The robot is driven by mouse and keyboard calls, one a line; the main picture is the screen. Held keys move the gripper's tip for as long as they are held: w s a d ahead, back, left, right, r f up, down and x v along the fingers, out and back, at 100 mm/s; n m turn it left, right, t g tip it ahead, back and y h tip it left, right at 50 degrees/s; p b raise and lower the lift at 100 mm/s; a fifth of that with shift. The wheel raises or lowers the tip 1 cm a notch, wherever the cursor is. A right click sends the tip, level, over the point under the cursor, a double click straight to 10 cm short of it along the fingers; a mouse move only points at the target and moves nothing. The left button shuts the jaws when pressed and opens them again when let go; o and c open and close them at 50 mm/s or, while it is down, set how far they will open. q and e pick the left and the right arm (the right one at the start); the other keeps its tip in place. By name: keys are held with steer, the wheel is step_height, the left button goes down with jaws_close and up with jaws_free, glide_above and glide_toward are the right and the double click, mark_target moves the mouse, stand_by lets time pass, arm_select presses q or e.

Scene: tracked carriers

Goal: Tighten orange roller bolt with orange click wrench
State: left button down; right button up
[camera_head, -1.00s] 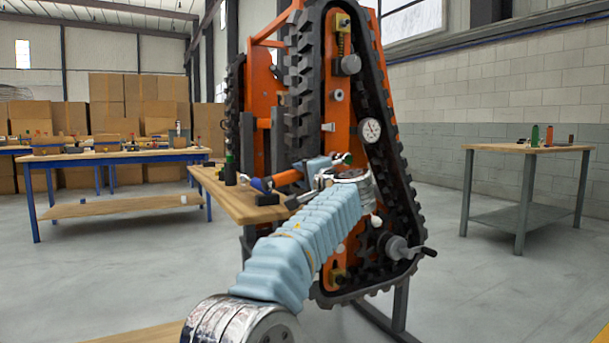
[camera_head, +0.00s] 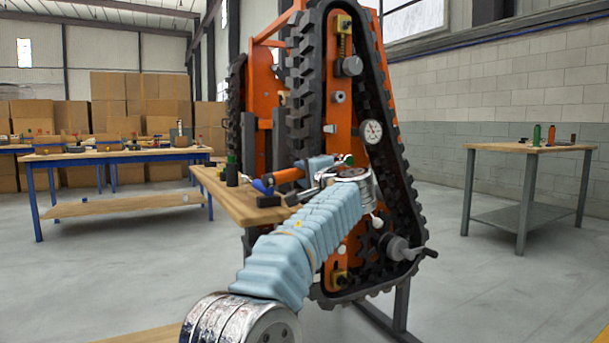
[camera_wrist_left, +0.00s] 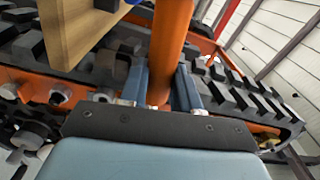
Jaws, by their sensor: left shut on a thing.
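The orange click wrench (camera_head: 288,175) is held in my left gripper (camera_head: 303,178), beside the tracked carrier. In the left wrist view its orange handle (camera_wrist_left: 172,45) stands between the two blue-grey fingers of my left gripper (camera_wrist_left: 162,88), which are shut on it. Behind my wrist, a chrome and green part shows near the carrier's orange plate; I cannot tell if it belongs to the wrench. The orange plate (camera_head: 338,115) bears several rollers and bolts. I cannot tell which is the orange roller bolt or whether the wrench touches it. My right gripper is not in view.
A wooden bench (camera_head: 240,205) stands close to the left of the carrier. Another table (camera_head: 530,148) is at right, with clear floor between.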

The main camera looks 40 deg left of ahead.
arm_select(q)
steer(key=shift+f, duration=0.15)
stand_by(0.3)
steer(key=b+v, duration=0.2)
steer(key=v, duration=0.1)
steer(key=shift+s+d, duration=0.1)
steer(key=shift+d, duration=0.2)
steer(key=shift+d, duration=0.1)
